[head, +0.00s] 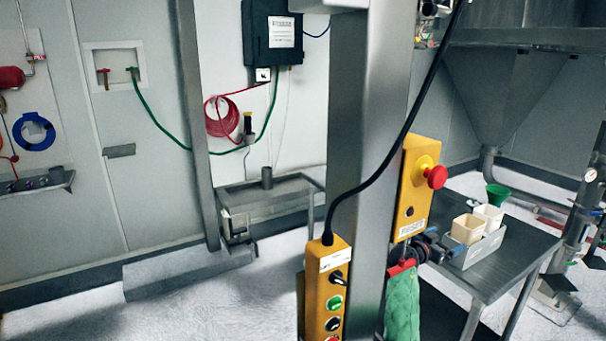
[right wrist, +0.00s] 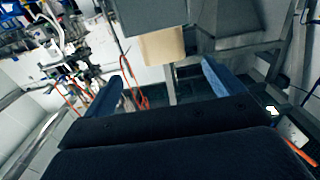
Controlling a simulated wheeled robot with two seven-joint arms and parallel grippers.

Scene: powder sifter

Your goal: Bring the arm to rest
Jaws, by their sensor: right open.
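My right gripper (right wrist: 163,84) shows in the right wrist view. Its two blue fingers stand wide apart, one at the left and one at the right, with nothing held between them. Beyond the fingers, a tan block-like thing (right wrist: 161,46) hangs below a dark grey box shape, apart from the fingers. My left gripper shows in neither view.
In the head view, a steel column carries a yellow control box (head: 327,290) and a yellow emergency-stop box (head: 412,190). A metal table (head: 492,279) at the right holds white bins (head: 468,229). A hopper (head: 515,100) stands behind. Open floor lies at left.

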